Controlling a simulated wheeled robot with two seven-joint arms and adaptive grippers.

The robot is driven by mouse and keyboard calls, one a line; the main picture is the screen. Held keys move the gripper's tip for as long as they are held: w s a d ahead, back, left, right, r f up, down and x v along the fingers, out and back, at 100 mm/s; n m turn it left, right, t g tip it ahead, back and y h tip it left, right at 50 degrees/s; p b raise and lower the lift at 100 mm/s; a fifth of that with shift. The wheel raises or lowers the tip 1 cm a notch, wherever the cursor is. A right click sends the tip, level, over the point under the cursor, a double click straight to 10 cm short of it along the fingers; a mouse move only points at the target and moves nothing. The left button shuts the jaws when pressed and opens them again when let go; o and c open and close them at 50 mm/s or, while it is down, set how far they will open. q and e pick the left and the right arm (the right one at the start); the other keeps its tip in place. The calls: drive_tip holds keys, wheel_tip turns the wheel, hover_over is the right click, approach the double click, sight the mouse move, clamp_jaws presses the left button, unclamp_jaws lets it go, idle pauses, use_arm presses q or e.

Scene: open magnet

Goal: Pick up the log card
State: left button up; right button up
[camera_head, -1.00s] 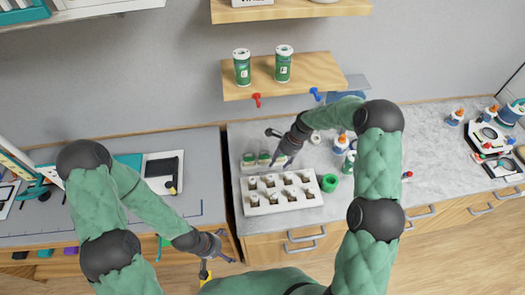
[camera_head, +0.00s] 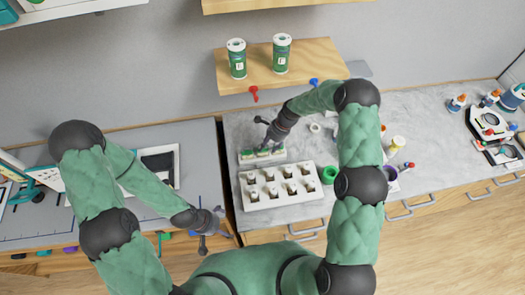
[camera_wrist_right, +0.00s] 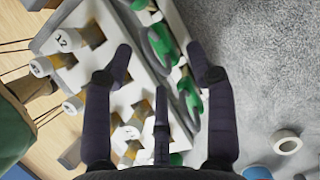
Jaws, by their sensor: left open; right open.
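I cannot pick out with certainty a thing that is the log card. A thin grey card-like sheet (camera_head: 357,69) shows by the right end of the wooden shelf. My right gripper (camera_head: 262,148) is open over the small white rack with green pieces (camera_head: 250,160) on the right counter. In the right wrist view, my right gripper's fingers (camera_wrist_right: 160,62) are spread above the rack's green pieces (camera_wrist_right: 188,98), with nothing clearly between them. My left gripper (camera_head: 211,221) is open and empty at the front edge of the left counter.
A white tray of vials (camera_head: 318,193) lies in front of the small rack. A white ring (camera_wrist_right: 286,142) lies right of my right gripper. Bottles and instruments (camera_head: 493,121) stand farther right.

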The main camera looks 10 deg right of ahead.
sight(264, 150)
drive_tip(key=shift+a+f+p, duration=0.35)
drive_tip(key=shift+a+f, duration=0.05)
drive_tip(key=shift+f, duration=0.15)
drive_tip(key=shift+p+x, duration=0.4)
drive_tip(key=shift+x, duration=1.4)
drive_tip(key=c, duration=1.1)
